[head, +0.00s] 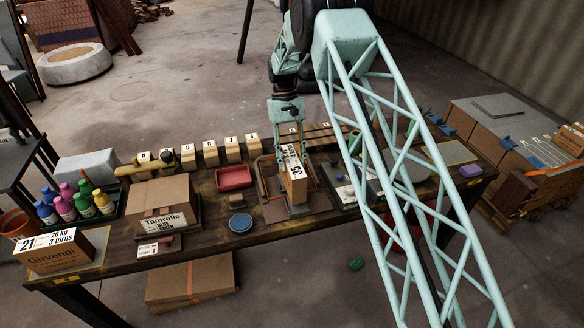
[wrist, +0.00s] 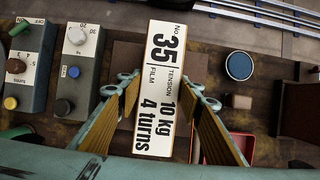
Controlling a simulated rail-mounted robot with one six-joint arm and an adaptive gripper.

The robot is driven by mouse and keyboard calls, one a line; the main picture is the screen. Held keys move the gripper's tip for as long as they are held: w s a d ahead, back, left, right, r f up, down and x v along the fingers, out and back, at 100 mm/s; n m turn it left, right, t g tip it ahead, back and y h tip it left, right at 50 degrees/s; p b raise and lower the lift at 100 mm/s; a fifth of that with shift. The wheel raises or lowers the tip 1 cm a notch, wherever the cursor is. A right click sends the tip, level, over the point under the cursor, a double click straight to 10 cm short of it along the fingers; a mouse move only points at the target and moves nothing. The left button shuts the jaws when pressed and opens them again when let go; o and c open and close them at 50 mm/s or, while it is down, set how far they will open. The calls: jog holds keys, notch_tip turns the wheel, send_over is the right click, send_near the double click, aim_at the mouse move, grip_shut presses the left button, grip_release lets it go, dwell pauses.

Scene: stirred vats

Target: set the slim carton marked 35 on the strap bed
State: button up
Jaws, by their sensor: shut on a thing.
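The slim carton marked 35 (head: 296,187) is upright in the head view, brown with a white label on top. In the wrist view its label (wrist: 160,90) reads No 35, tension film, 10 kg, 4 turns. My gripper (head: 289,150) is shut on the carton from above; in the wrist view its slatted fingers (wrist: 168,92) flank it. What looks like the strap bed, a brown plate (head: 275,212) with orange side bars, lies beneath the carton. The plate also shows beside the carton in the wrist view (wrist: 129,56). I cannot tell whether the carton touches it.
A red tray (head: 234,178) and a blue round disc (head: 240,223) lie left of the bed. Grey control boxes (head: 345,196) stand close on its right. The Tamrelle carton (head: 160,200), Girvendi carton (head: 55,254) and several bottles occupy the left.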

jog(key=shift+f, duration=1.55)
jog(key=o, duration=1.6)
jog(key=v, duration=1.2)
jog(key=shift+r, duration=0.25)
